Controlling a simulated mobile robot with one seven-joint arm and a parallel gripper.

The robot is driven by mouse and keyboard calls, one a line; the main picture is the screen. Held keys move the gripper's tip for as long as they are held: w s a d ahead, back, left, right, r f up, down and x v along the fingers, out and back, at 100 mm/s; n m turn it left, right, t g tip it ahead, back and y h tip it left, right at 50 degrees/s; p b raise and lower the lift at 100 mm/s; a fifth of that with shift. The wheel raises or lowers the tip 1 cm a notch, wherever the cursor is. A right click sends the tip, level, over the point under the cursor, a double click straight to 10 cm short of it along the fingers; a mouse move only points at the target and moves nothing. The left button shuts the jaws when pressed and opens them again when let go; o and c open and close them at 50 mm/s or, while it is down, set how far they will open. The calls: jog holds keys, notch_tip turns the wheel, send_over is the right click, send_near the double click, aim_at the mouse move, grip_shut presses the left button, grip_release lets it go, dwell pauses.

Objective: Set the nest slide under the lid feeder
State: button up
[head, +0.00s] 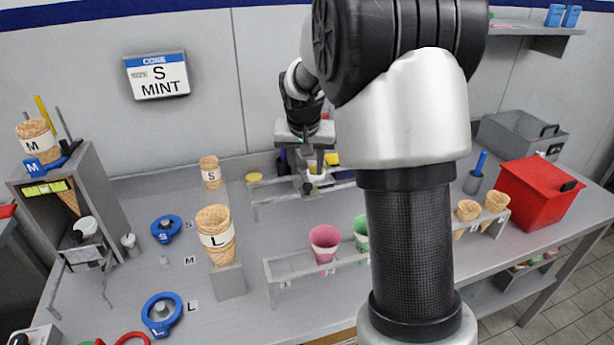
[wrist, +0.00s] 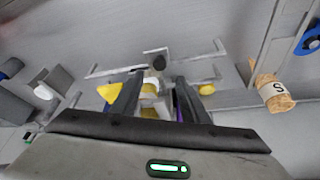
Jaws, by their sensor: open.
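My gripper (head: 304,178) is over the back rail (head: 270,208), reaching down from behind my arm. In the wrist view, its two dark fingers (wrist: 160,82) are apart, on either side of a small white and yellowish piece (wrist: 150,92). That piece may be the nest slide; I cannot tell whether the fingers touch it. A dark round part on a grey fitting (wrist: 158,62) lies just beyond the fingertips. I cannot tell for sure which part is the lid feeder. In the head view, a white piece (head: 318,174) shows beside the fingers, partly hidden.
A front rack (head: 300,268) holds a pink cup (head: 325,243) and a green cup (head: 361,232). An L cone stack (head: 216,236) and an S cone stack (head: 210,172) stand left. A red bin (head: 540,190) is right. A wall sign (head: 157,75) reads S MINT.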

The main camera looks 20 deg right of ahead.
jog(key=v, duration=0.9)
jog(key=shift+r, duration=0.3)
jog(key=shift+s, duration=0.15)
